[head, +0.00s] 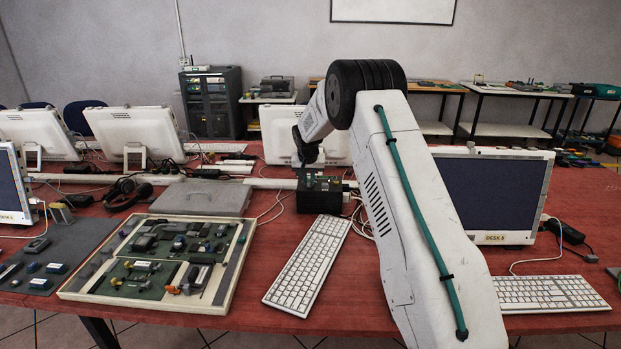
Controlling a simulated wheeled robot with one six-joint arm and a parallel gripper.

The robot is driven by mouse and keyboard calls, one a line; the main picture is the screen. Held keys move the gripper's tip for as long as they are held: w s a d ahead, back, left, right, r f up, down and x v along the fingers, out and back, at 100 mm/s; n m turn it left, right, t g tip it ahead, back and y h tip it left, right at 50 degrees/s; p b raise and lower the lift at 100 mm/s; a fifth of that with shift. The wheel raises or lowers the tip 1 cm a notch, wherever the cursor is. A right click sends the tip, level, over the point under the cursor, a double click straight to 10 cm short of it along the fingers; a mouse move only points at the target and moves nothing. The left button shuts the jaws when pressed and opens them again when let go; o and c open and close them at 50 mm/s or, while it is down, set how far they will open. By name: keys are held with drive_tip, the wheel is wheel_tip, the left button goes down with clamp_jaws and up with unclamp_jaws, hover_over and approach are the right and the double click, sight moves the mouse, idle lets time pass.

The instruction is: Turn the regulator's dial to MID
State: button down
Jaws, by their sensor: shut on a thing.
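The regulator (319,198) appears to be the black box on the red table, behind the white keyboard. Small parts and cables show on and around its top. My gripper (306,164) points down at the left part of the box's top and is shut on what appears to be the dial. The dial is hidden by the gripper, and its setting and any MID mark cannot be read from here.
A white keyboard (309,266) lies in front of the box. A tray of electronic parts (75,289) and a grey closed laptop-like case (203,197) are to the left. The DESK 5 monitor (505,239) stands right. Loose cables (270,207) run beside the box.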

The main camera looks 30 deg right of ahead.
drive_tip(key=shift+s+f, duration=0.15)
drive_tip(key=shift+f, duration=0.05)
drive_tip(key=c, duration=1.5)
unclamp_jaws()
drive_tip(key=shift+o, duration=0.3)
drive_tip(key=shift+r, duration=0.15)
drive_tip(key=v, duration=0.7)
drive_tip(key=shift+r, duration=0.35)
drive_tip(key=shift+a, duration=0.1)
